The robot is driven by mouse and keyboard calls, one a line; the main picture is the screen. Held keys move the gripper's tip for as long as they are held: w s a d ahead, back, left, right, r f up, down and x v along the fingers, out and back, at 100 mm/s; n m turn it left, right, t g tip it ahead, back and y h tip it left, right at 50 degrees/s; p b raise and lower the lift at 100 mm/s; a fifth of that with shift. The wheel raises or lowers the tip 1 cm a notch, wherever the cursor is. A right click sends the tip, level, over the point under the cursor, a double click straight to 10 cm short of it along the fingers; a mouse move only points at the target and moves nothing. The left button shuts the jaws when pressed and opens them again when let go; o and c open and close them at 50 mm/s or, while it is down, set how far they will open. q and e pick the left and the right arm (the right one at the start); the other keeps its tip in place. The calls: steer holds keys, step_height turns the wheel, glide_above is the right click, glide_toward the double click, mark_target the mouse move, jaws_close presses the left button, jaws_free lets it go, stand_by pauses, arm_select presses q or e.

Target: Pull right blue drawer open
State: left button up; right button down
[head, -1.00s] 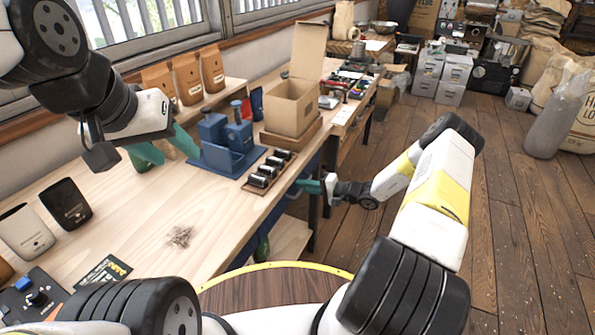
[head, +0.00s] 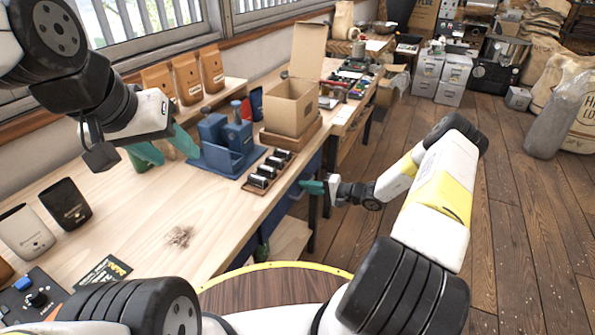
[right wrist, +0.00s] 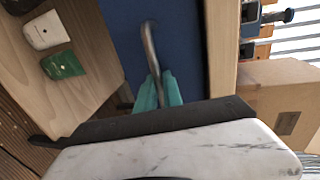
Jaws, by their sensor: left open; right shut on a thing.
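The blue drawer front (right wrist: 185,40) fills the upper middle of the right wrist view, with a curved metal handle (right wrist: 149,42) on it. My right gripper (right wrist: 158,88) has its teal fingers closed around the handle's lower part. In the head view my right gripper (head: 306,187) is at the bench's right side, below the tabletop edge. The drawer is mostly hidden there, and I cannot tell how far it stands out. My left gripper (head: 168,148) is open and empty above the bench, left of the blue stand.
The wooden bench (head: 150,210) carries a blue stand (head: 225,150), a tray of dark cylinders (head: 262,180), an open cardboard box (head: 292,105) and several coffee bags (head: 186,78). A round wooden top (head: 265,292) lies in front.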

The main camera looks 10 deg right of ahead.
steer(key=f+v, duration=0.3)
steer(key=v, duration=1.2)
steer(key=d+f+v, duration=0.1)
steer(key=f+v, duration=0.2)
steer(key=v, duration=1.2)
steer(key=shift+s+d, duration=0.25)
steer(key=shift+s, duration=0.3)
steer(key=shift+f, duration=0.1)
steer(key=c, duration=1.8)
jaws_free()
steer(key=v, duration=0.7)
steer(key=shift+s+d, duration=0.15)
steer(key=shift+d, duration=0.2)
